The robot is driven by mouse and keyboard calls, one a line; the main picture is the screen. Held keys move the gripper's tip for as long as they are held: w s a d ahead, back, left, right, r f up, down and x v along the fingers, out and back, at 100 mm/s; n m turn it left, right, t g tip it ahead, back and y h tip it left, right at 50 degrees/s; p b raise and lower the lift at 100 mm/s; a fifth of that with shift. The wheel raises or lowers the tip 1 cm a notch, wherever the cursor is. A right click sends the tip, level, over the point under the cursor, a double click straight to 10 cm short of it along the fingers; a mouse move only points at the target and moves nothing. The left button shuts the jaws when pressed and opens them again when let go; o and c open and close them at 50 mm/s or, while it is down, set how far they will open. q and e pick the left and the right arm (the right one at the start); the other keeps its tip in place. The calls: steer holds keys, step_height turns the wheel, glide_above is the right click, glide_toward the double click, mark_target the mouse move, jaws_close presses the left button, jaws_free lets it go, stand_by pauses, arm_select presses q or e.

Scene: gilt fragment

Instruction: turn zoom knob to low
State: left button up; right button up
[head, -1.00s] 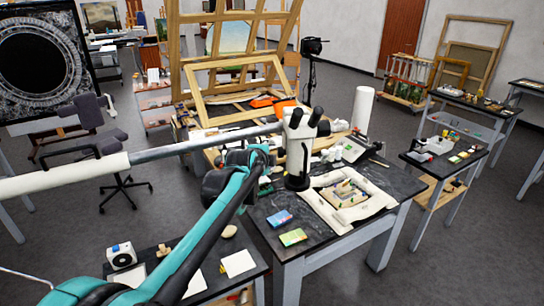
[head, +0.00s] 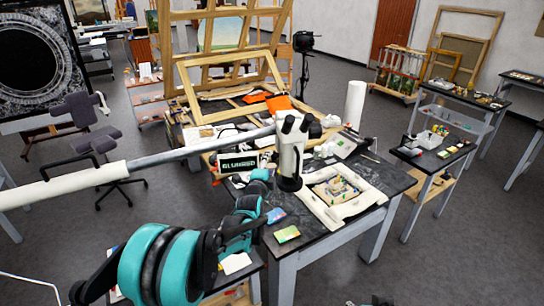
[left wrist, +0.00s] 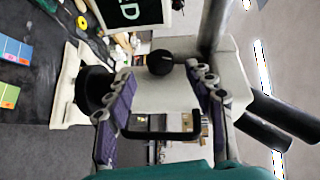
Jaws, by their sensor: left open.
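A white stereo microscope (head: 291,150) stands on the black-topped table, with its long boom reaching left. In the left wrist view its pale body (left wrist: 165,90) fills the middle, seen sideways. A round black knob (left wrist: 160,62) with a small light mark sits on it. My left gripper (left wrist: 160,76) is open. Its two purple-padded fingers lie either side of the knob in that view; contact cannot be told. In the head view my left gripper (head: 262,180) is left of the microscope, its fingertips hard to make out.
A dark panel with white lettering (head: 237,162) stands left of the microscope. Coloured cards (head: 287,234) and a padded cream frame (head: 340,200) lie in front and to the right. The boom (head: 150,165) crosses above my left arm. A white paper roll (head: 355,103) stands behind.

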mark_target(272, 158)
arm_select(q)
steer(key=w, duration=0.5)
steer(key=shift+w+d+f+p, duration=0.15)
steer(key=shift+d+f+p, duration=0.15)
steer(key=shift+c, duration=0.4)
steer(key=c, duration=1.1)
